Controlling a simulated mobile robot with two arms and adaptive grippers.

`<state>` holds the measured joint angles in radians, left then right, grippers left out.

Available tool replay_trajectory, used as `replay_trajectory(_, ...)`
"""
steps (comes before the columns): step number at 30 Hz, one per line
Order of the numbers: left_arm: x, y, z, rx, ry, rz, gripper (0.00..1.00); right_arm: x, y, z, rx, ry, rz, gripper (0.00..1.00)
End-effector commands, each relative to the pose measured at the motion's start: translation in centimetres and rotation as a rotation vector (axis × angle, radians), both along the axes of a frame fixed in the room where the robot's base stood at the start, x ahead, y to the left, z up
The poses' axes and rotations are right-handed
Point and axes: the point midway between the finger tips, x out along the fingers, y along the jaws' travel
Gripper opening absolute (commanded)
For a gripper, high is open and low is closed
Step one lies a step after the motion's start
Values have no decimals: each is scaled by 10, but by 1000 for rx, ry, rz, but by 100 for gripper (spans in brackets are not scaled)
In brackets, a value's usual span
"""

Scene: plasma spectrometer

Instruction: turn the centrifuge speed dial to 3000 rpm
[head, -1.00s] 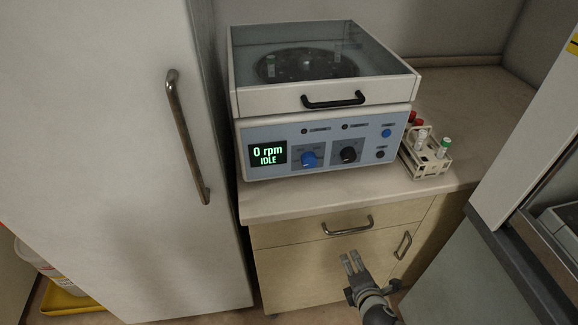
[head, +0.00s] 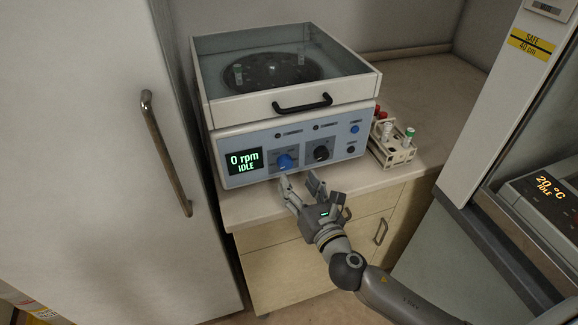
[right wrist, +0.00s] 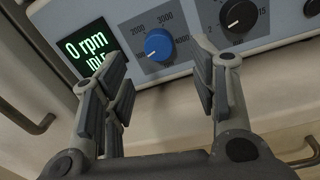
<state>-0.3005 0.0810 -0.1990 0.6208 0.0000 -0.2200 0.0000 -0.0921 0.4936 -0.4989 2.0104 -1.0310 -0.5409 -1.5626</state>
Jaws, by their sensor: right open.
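The centrifuge (head: 232,141) stands on the counter with its glass lid down. Its display (head: 244,162) reads 0 rpm IDLE. The blue speed dial (head: 284,161) is on the front panel right of the display. My right gripper (head: 298,182) is open and empty, just below and in front of the dial. In the right wrist view the dial appears between the spread fingers (right wrist: 165,70), apart from them. My left gripper is not in view.
A black knob (head: 321,153) is close to the right of the blue dial. A tube rack (head: 394,152) stands on the counter at the right. A white cabinet door with a handle (head: 166,153) is at the left. A device reading 20 °C (head: 545,188) is at the right.

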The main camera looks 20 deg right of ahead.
Motion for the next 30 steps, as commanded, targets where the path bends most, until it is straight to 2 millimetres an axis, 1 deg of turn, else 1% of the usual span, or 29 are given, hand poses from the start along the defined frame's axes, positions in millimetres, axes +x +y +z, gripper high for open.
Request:
replay_trajectory(1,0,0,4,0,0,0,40,11,1,3,2,-2,0,54)
replay_trajectory(3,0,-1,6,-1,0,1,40,24,2,2,2,-1,0,54)
replay_trajectory(6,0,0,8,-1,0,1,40,40,4,2,2,-1,-1,54)
replay_trajectory(9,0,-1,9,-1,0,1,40,51,5,1,2,1,0,54)
replay_trajectory(14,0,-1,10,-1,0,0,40,60,6,0,4,2,0,54)
replay_trajectory(22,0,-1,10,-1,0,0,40,61,6,-1,4,2,0,54)
replay_trajectory(30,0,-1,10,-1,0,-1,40,60,6,-1,3,2,0,19)
